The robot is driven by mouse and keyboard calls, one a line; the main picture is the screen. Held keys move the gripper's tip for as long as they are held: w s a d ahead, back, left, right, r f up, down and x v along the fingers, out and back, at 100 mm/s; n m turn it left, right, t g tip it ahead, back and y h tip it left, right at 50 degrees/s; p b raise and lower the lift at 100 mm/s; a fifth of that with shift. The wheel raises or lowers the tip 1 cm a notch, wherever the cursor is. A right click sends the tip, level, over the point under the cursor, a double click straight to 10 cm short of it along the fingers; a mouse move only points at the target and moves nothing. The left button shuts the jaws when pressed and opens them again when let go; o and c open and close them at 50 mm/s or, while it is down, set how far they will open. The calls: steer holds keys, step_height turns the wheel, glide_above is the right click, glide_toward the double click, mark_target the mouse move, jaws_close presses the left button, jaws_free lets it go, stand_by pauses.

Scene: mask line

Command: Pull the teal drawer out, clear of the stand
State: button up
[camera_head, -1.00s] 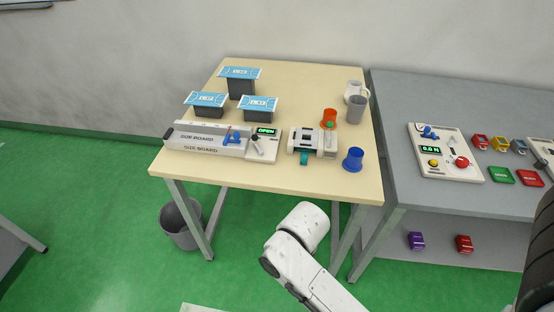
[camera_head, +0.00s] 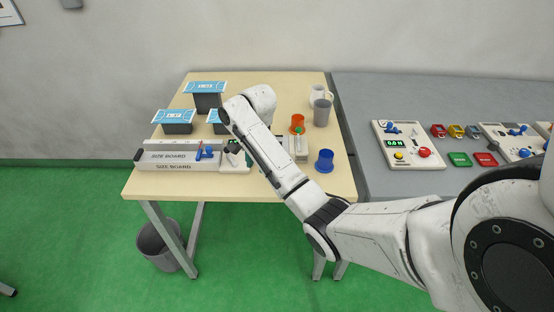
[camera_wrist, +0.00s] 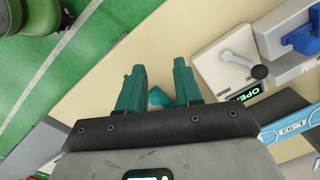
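In the wrist view my gripper (camera_wrist: 159,66) has two dark teal fingers, spread apart with a gap between them. A small brighter teal piece (camera_wrist: 160,97) shows in that gap, apparently part of the teal drawer; I cannot tell whether the fingers touch it. In the head view my arm hides the drawer and most of its stand. Only the pale right part of the stand (camera_head: 299,146) shows there, beside my forearm on the cream table.
Blue-topped boxes stand behind the board.

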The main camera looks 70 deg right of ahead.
steer(key=s+d+r+m, duration=0.3)
steer(key=d+r+m, duration=0.1)
steer(key=d, duration=0.5)
steer(key=shift+g, duration=0.3)
step_height(320, 180, down, 10)
steer(key=b, duration=0.3)
steer(key=shift+f, duration=0.2)
steer(key=shift+c, duration=0.4)
jaws_close()
